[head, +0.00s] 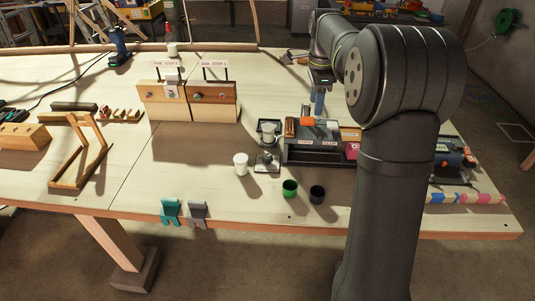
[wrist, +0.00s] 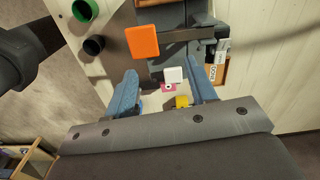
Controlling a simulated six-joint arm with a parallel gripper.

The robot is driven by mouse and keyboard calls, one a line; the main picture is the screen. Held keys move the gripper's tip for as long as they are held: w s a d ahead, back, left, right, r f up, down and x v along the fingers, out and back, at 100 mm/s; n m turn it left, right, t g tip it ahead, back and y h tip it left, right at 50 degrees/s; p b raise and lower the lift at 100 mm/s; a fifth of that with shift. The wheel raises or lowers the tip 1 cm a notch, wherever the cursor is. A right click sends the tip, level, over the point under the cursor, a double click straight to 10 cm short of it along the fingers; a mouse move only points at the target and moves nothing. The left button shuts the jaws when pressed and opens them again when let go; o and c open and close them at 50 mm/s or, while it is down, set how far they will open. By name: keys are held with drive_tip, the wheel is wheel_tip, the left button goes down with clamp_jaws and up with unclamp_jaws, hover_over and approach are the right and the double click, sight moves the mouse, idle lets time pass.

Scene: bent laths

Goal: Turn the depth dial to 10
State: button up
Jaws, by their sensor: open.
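No dial marked as depth can be read in either view. A dark grey machine (head: 315,155) with small labels on its front stands right of the table's middle; it shows from above in the wrist view (wrist: 178,45). A pink piece with a dark round spot (head: 352,150) sits at its right side, and also shows in the wrist view (wrist: 168,87) beside a white block (wrist: 173,75). My gripper (head: 318,101) is above the machine, its blue fingers apart and empty. In the wrist view the fingers (wrist: 163,80) frame the white block and pink piece, without clear contact.
A green cup (head: 290,188), a black cup (head: 317,194) and a white cup (head: 240,163) stand in front or left. A plate with a black knob (head: 266,161) is nearby. Wooden stop blocks (head: 190,105) stand farther back.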

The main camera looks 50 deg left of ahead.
drive_tip(key=n, duration=0.1)
hover_over(268, 156)
drive_tip(key=f, duration=0.1)
wheel_tip(268, 156, down, 18)
drive_tip(key=shift+s+r, duration=0.1)
drive_tip(key=shift+r, duration=0.15)
drive_tip(key=c, duration=1)
